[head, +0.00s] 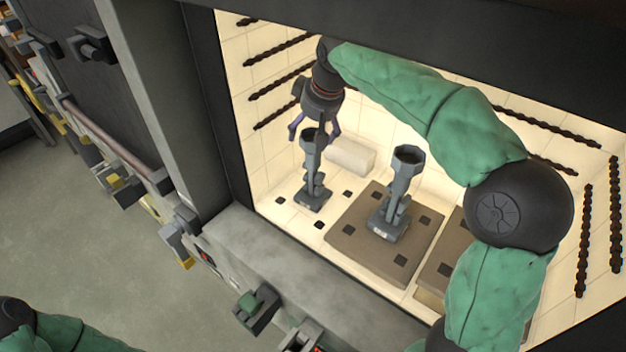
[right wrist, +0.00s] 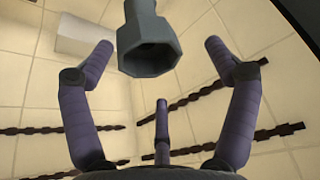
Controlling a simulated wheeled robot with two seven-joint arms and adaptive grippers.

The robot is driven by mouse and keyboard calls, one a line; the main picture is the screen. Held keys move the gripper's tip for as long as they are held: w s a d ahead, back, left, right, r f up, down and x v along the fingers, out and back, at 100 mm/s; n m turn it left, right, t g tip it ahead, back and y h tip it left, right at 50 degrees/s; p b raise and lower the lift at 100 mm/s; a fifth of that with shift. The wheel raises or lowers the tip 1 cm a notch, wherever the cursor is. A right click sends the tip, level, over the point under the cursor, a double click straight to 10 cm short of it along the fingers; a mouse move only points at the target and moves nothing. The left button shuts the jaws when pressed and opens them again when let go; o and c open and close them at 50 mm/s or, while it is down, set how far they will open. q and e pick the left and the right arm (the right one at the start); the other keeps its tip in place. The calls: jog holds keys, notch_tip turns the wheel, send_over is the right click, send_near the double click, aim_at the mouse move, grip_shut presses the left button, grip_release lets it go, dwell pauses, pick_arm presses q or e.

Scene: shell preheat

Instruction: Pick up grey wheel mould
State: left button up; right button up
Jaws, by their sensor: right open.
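Two grey moulds with cup-shaped tops stand upright in the lit furnace chamber. The left grey mould (head: 313,177) stands on the pale floor, left of a brown slab. The other grey mould (head: 394,197) stands on that slab. I cannot tell which is the wheel mould. My right gripper (head: 315,128) is open at the top of the left mould, its purple fingers spread. In the right wrist view a grey mould's hollow cup (right wrist: 148,48) lies between the spread fingers (right wrist: 160,68), with gaps visible to the side fingers. My left gripper is out of view.
The brown slab (head: 352,238) lies on the floor, with another slab at its right. A pale block (head: 350,156) lies behind the moulds. Dark twisted rods (head: 280,47) line the walls. The grey front sill (head: 285,260) and left door frame bound the opening.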

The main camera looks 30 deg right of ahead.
jog(key=shift+w+d+f, duration=0.1)
jog(key=shift+w+f, duration=0.15)
jog(key=shift+f, duration=0.25)
jog(key=b, duration=0.2)
send_over(313, 170)
jog(key=w, duration=0.3)
jog(key=f, duration=0.3)
jog(key=d+f, duration=0.1)
jog(key=f, duration=0.1)
jog(key=shift+s, duration=0.2)
jog(key=shift+r+p, duration=0.1)
jog(key=shift+p, duration=0.2)
jog(key=c, duration=1.7)
jog(key=shift+r, duration=0.15)
